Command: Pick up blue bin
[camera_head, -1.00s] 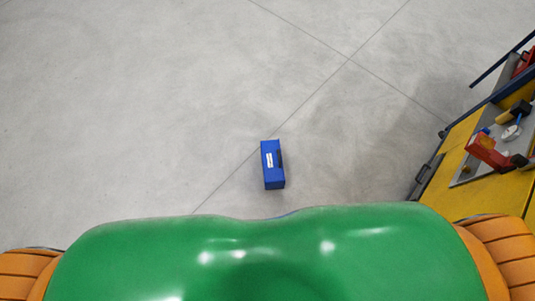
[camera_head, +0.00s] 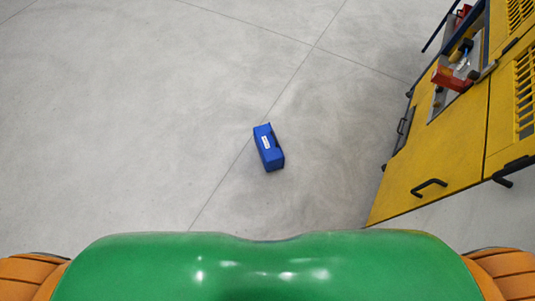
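The blue bin (camera_head: 270,151) lies on the grey floor near the middle of the head view, a little ahead of my green body. It is a small blue box with a white label on its top, turned slightly so its near end points right. Nothing touches it. Neither of my grippers shows in the head view; only orange parts of my arms show at the bottom left and right corners.
A yellow cabinet (camera_head: 437,160) with black handles stands on the right. A tray part at its top holds red and other tools (camera_head: 452,78). The concrete floor (camera_head: 120,130) is clear to the left of and around the bin.

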